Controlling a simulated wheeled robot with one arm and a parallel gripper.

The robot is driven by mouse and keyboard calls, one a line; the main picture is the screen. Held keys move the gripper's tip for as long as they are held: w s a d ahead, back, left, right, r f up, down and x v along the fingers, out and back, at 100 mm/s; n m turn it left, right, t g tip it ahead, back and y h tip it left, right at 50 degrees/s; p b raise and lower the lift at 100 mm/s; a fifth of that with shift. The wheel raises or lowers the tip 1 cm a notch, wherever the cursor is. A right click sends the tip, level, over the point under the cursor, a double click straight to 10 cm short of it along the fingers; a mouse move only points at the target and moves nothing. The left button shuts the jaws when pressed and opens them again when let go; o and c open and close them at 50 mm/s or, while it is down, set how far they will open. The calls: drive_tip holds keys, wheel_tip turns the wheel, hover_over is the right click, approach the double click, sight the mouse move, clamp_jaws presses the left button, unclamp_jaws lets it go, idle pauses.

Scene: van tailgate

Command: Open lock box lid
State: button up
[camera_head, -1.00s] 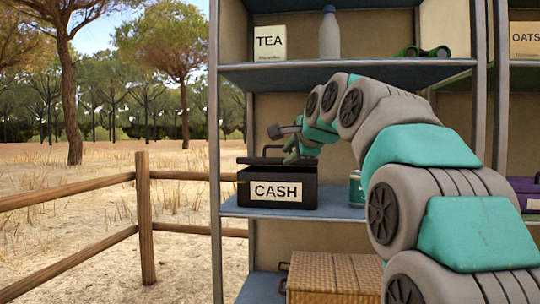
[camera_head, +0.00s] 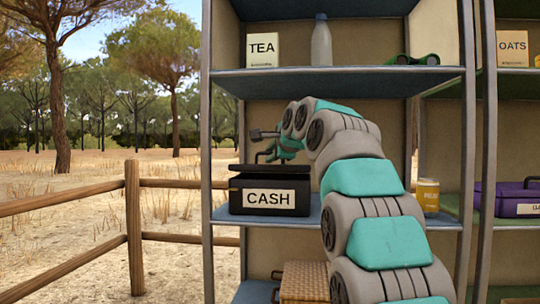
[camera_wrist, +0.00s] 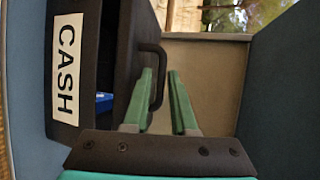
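The black lock box (camera_head: 237,203) with a CASH label stands on the middle shelf in the head view. Its lid (camera_head: 250,169) is raised a little; the wrist view shows a gap between the box body (camera_wrist: 66,112) and the lid (camera_wrist: 122,70), with something blue inside. The lid's dark handle (camera_wrist: 164,66) is a loop beside my gripper (camera_wrist: 163,80). Its bar shows between the two green fingertips, which stand apart; I see no clear grip on it. In the head view my gripper (camera_head: 279,152) is just above the lid, partly hidden.
Above are a shelf edge (camera_head: 335,81), a TEA box (camera_head: 262,50), a bottle (camera_head: 321,42) and green binoculars (camera_head: 414,60). A yellow can (camera_head: 427,194) and purple box (camera_head: 507,200) stand right. A wicker basket (camera_head: 303,283) is below. A shelf post (camera_head: 206,150) is left.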

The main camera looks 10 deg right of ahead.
drive_tip(key=shift+w+a+f, duration=0.1)
drive_tip(key=shift+w, duration=0.35)
clamp_jaws()
idle(1.2)
